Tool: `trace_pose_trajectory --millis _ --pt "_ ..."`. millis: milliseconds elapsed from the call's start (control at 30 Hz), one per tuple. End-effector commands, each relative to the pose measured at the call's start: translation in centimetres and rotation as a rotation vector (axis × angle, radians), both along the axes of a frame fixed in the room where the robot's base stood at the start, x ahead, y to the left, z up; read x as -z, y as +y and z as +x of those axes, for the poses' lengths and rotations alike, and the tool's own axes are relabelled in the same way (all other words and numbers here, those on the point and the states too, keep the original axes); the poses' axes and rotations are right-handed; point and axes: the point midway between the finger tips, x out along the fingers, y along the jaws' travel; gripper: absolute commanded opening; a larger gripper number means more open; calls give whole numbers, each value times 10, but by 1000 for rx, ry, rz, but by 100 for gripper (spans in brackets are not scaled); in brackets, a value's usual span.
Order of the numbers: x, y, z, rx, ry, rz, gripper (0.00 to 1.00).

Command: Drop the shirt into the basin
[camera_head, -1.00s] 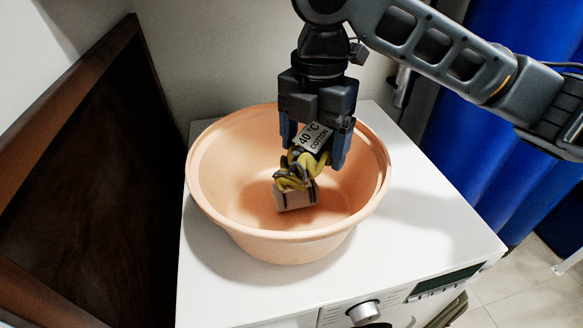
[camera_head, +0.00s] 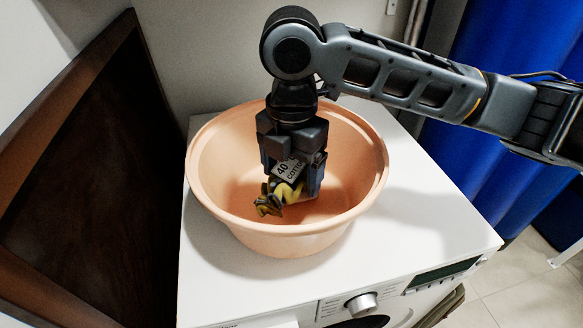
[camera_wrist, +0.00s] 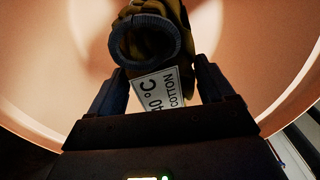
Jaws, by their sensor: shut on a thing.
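The shirt (camera_head: 271,203) is a small crumpled bundle, yellow and dark grey, with a white tag reading 40 °C COTTON. The peach basin (camera_head: 290,238) is round and wide. My gripper (camera_head: 291,178) points down inside the basin, shut on the shirt, which hangs low over the basin floor. I cannot tell if the shirt touches the floor. In the wrist view the shirt (camera_wrist: 176,50) shows a grey ribbed ring beyond the two fingers (camera_wrist: 162,84), with the tag between them. Part of the shirt is hidden behind my gripper.
The basin stands on a white washing machine (camera_head: 425,225) with a dial and display at its front. A dark brown framed panel (camera_head: 85,190) stands close on the left. Blue cylinders (camera_head: 485,150) stand at the right. The machine top right of the basin is clear.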

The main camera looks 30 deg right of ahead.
Motion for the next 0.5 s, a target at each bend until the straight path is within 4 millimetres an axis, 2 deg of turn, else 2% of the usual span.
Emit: trace_pose_trajectory --millis 467,500 --pt "10 0 0 1 0 0 47" --pt "11 0 0 1 0 0 85"
